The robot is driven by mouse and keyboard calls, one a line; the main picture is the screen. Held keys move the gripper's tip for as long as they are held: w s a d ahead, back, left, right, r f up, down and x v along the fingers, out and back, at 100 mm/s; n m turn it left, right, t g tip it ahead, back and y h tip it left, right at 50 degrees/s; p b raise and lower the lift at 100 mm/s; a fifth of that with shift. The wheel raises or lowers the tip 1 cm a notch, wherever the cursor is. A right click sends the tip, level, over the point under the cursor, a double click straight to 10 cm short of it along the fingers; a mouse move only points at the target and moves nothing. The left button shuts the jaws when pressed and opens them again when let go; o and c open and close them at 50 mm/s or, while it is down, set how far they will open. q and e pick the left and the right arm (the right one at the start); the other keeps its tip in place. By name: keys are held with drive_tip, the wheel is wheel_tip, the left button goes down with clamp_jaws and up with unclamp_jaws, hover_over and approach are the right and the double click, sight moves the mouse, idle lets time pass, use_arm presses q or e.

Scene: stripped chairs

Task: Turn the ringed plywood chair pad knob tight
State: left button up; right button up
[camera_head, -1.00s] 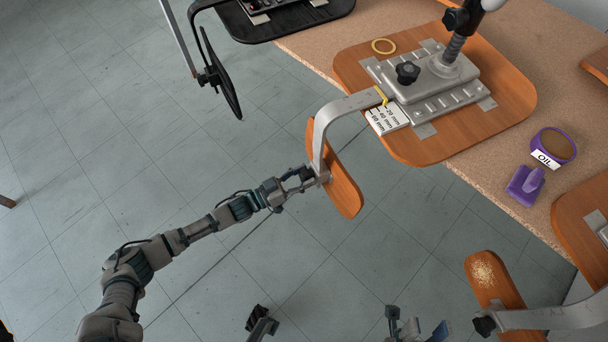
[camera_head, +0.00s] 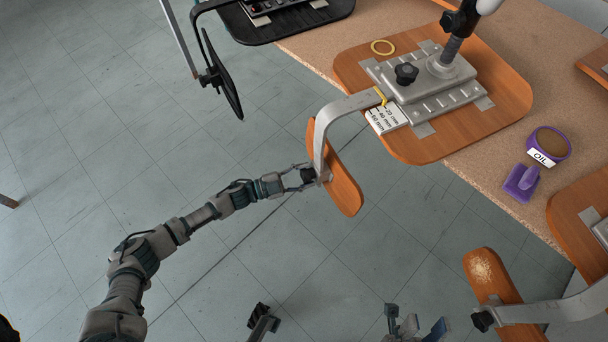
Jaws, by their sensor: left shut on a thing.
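The plywood chair (camera_head: 415,148) lies on the bench with its underside up, a yellow ring (camera_head: 383,47) on it. A bent metal arm (camera_head: 345,105) with a yellow mark runs from it to a plywood pad (camera_head: 343,185) hanging past the bench edge. A dark knob (camera_head: 308,174) sits at the arm's lower end, against the pad. My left gripper (camera_head: 304,177) is shut on this knob, its fingers partly hiding it. My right gripper (camera_head: 327,318) shows only as dark fingertips at the bottom edge, apart and empty over the floor.
A label card (camera_head: 386,119) lies by the chair's metal plate. A purple oil tin (camera_head: 550,144) and a purple tool (camera_head: 521,183) stand to the right. Another chair pad (camera_head: 491,278) juts out at lower right, a black pad (camera_head: 223,85) at upper left.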

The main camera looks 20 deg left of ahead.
use_arm(q)
drive_tip(key=shift+w+r+m, duration=0.1)
drive_tip(key=shift+m, duration=0.5)
drive_tip(key=o, duration=1.1)
drive_tip(key=shift+c, duration=0.2)
drive_tip(key=shift+o, duration=0.6)
drive_tip(key=shift+s+a+f, duration=0.2)
drive_tip(key=shift+s+a, duration=0.05)
drive_tip(key=v, duration=1.1)
drive_tip(key=shift+a, duration=0.3)
